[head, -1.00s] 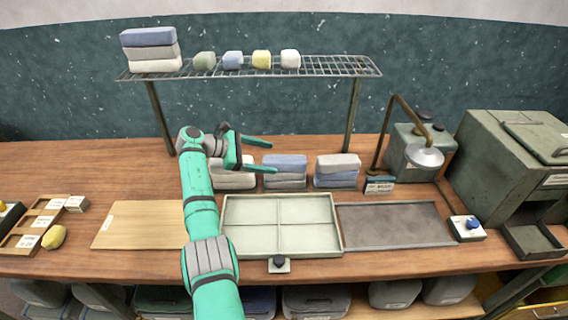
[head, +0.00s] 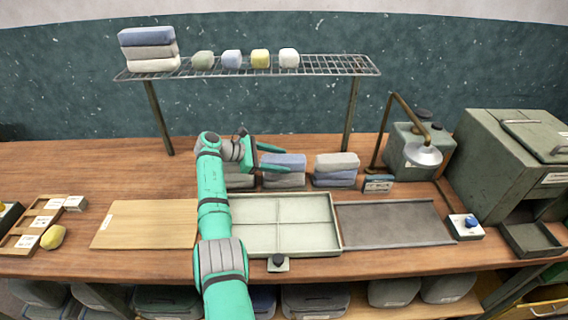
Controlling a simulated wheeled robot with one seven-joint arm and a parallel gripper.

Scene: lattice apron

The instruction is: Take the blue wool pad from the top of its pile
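The blue wool pad (head: 288,160) lies on top of the middle pile on the bench, over grey pads (head: 285,180). My gripper (head: 285,160) is open, its fingers pointing right and overlapping the left part of this pad in the head view. I cannot tell whether the fingers are around the pad, above it or in front of it. Another blue pad (head: 146,36) tops a pile on the wire shelf, over grey and white pads. The right bench pile has a grey pad (head: 337,161) on top and blue below. The left bench pile (head: 240,181) is partly hidden by my arm.
The wire shelf (head: 330,66) stands above the piles, with several small blocks on it. In front lie a divided tray (head: 338,222), a wooden board (head: 148,225) and a dark tray (head: 395,224). A lamp-like spout (head: 424,156) stands at right.

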